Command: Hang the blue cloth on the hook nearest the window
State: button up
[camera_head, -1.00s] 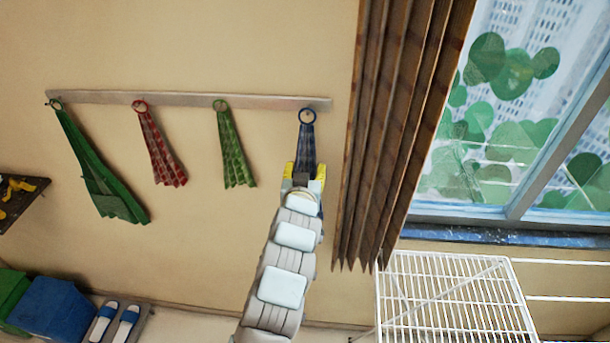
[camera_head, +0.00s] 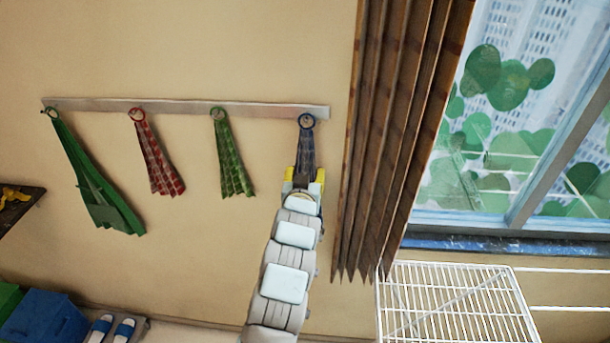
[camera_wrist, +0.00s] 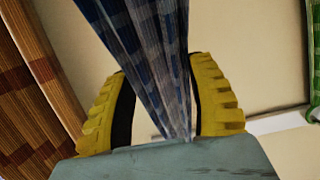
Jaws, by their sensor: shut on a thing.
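The blue cloth (camera_head: 308,150) hangs from its ring at the right end of the wall rail (camera_head: 180,107), the end nearest the window (camera_head: 510,110). The ring is up at the rail; I cannot tell whether it sits on the hook there. My gripper (camera_head: 304,182) is shut on the lower part of the blue cloth. In the wrist view the blue cloth (camera_wrist: 145,50) runs up between the yellow fingers of my gripper (camera_wrist: 165,108). The cloth's lower end is hidden by my gripper.
A green cloth (camera_head: 95,185), a red cloth (camera_head: 155,155) and a light green cloth (camera_head: 231,160) hang to the left along the rail. A brown curtain (camera_head: 390,140) hangs close on the right. A white wire rack (camera_head: 455,300) stands below the window.

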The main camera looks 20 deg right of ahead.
dwell(0.4)
jog(key=o, duration=1.2)
jog(key=shift+v, duration=6)
